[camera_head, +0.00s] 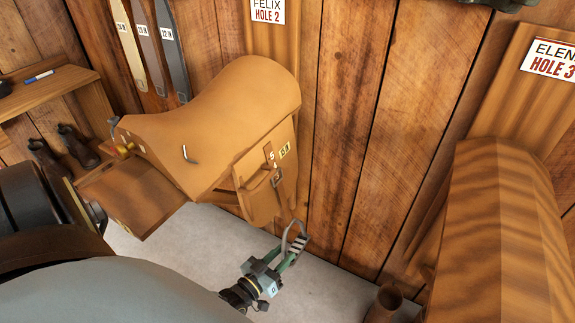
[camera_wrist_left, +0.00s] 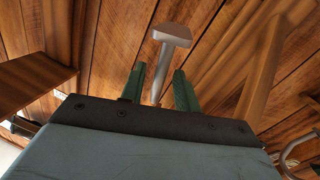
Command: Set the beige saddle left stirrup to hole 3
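The beige saddle (camera_head: 225,105) sits on a wooden rack by the plank wall in the head view. A stirrup leather (camera_head: 281,190) with a buckle (camera_head: 277,179) hangs down its near flap, beside small number tags. The metal stirrup (camera_head: 291,234) hangs below the flap. My left gripper (camera_head: 290,262) is at the stirrup's lower part. In the left wrist view, the stirrup (camera_wrist_left: 172,36) shows edge-on, its grey bar passing between the two spread green fingers (camera_wrist_left: 159,88) with a gap on each side. The leather's holes are too small to read. My right gripper is not in view.
A sign (camera_head: 267,10) reading Felix, hole 2 hangs above the saddle. A second saddle-shaped form (camera_head: 495,225) is at right under a sign (camera_head: 552,58) reading hole 3. A shelf (camera_head: 50,87) with a blue marker is at left. Brown boots (camera_head: 76,146) stand below it.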

